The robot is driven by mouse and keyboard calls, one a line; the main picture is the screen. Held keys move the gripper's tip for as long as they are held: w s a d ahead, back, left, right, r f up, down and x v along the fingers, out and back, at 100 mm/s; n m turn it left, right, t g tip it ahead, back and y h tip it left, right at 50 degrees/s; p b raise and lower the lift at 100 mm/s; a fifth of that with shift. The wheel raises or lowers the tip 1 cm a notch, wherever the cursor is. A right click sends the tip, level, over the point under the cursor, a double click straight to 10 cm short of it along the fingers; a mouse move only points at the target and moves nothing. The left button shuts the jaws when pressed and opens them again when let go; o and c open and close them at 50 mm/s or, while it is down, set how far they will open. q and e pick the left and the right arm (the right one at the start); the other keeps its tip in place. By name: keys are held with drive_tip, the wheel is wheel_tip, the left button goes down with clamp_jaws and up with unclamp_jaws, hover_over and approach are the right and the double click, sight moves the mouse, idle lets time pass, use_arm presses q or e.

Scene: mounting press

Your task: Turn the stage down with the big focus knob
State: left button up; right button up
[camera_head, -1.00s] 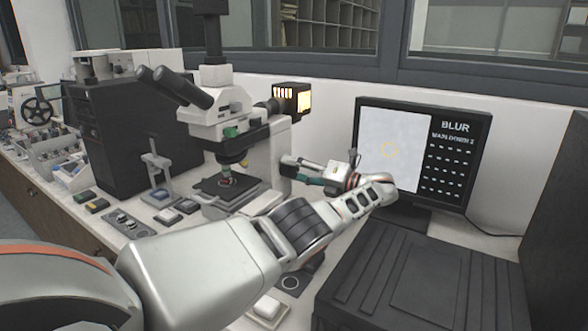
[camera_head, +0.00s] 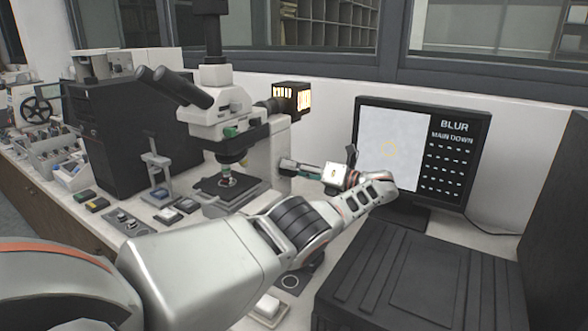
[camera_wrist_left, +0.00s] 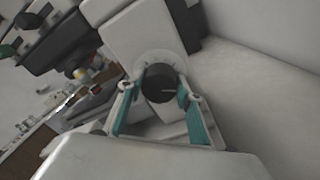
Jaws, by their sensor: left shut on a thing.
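The white microscope (camera_head: 262,160) stands on the bench. Its dark stage (camera_head: 222,188) lies under the objective with a small sample on it. The big focus knob (camera_wrist_left: 159,84) is a dark round knob on the side of the microscope base. My left gripper (camera_head: 288,165) reaches it from the right side of the microscope. In the left wrist view my left gripper (camera_wrist_left: 160,88) has its green-padded fingers on both sides of the knob, shut on it. In the head view the knob is hidden by the gripper. My right gripper is not in view.
A monitor (camera_head: 464,159) behind my wrist reads "BLUR" and "MAIN DOWN", with a pale picture and a yellow ring. A dark ribbed case (camera_head: 420,285) fills the front right. Small trays and boxes (camera_head: 168,215) lie left of the microscope.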

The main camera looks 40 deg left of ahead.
sight(282, 134)
use_arm(q)
drive_tip(key=shift+n, duration=1.8)
drive_tip(key=o, duration=1.1)
drive_tip(key=shift+r, duration=5.1)
